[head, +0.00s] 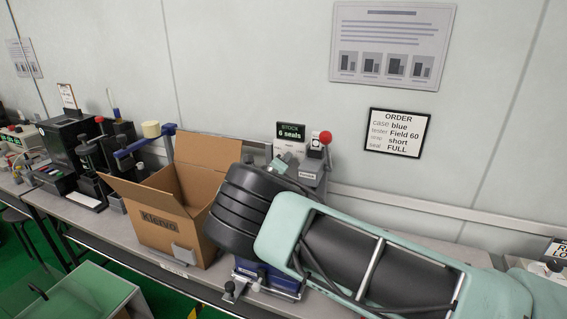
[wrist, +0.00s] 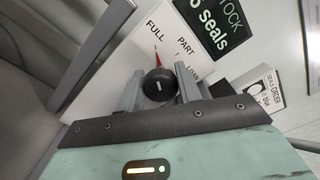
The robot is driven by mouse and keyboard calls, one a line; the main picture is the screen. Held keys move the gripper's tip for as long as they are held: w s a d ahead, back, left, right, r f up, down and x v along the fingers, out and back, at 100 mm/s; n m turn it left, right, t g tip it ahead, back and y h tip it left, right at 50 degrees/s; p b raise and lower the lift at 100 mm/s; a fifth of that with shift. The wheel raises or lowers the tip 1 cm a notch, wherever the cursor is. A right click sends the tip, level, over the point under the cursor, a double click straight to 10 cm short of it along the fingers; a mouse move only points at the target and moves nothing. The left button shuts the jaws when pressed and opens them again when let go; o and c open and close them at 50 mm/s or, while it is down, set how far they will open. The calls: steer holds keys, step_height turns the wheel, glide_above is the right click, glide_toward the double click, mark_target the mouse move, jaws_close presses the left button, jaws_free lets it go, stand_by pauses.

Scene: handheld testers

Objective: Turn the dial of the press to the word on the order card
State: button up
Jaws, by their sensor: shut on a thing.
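The press (head: 313,173) stands at the back of the bench against the wall, with a red-knobbed lever on top. In the wrist view its dial (wrist: 158,85) is a round black knob with a white mark, in front of a white plate (wrist: 172,52) reading FULL, PART and LOAN. A red pointer (wrist: 155,57) rises from the knob towards FULL. My gripper (wrist: 160,88) is shut on the dial, one grey finger on each side. The order card (head: 397,133) on the wall reads seal FULL. In the head view my arm hides the dial.
A stock sign (head: 291,131) reading 6 seals stands beside the press. An open cardboard box (head: 165,218) stands left of my arm. A blue item (head: 268,276) lies below my arm at the bench's front. Black devices (head: 72,145) crowd the bench's left end.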

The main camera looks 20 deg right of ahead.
stand_by(0.3)
steer(key=o, duration=0.9)
steer(key=shift+o, duration=0.2)
steer(key=b+v, duration=0.2)
steer(key=v, duration=0.5)
steer(key=shift+s+a, duration=0.2)
